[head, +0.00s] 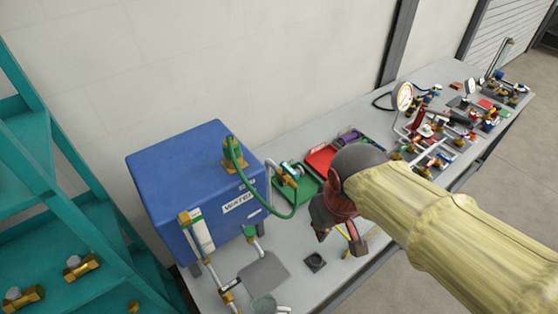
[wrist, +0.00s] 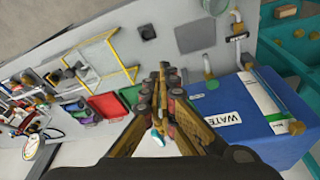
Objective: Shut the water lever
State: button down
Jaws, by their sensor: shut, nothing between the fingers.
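The blue water tank (head: 195,190) stands on the grey bench, with a white WATER label (head: 238,203) on its front. Beside its right side is a brass valve on a pipe with a small teal part (head: 291,170), perhaps the lever; its exact position is too small to tell. In the wrist view the tank (wrist: 265,115) is at the right, and a small teal-and-white piece (wrist: 156,139) shows between my finger links, partly hidden. My gripper (head: 340,240) is to the right of the tank, above the bench. In the wrist view its fingertips (wrist: 164,76) are together, holding nothing.
A green hose (head: 279,215) loops from the tank top. A green tray (head: 297,194) and red tray (head: 321,160) lie behind my gripper. A pressure gauge (head: 402,97) and several fittings crowd the far bench. A teal shelf (head: 50,190) stands left.

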jog(key=w+a+r+n+h+p, duration=0.1)
jog(key=w+a+n+p, duration=0.2)
jog(key=n, duration=0.4)
jog(key=w+a+r+n+h+p, duration=0.1)
jog(key=w+a+r+n+p, duration=0.1)
jog(key=w+a+n, duration=0.4)
jog(key=w+a+r+n+g+p, duration=0.1)
jog(key=w+a+n+p, duration=0.3)
jog(key=w+n, duration=0.4)
jog(key=shift+a+r+h, duration=0.4)
jog(key=shift+a+r, duration=0.2)
jog(key=shift+r, duration=0.15)
jog(key=shift+s, duration=0.1)
jog(key=shift+f, duration=0.1)
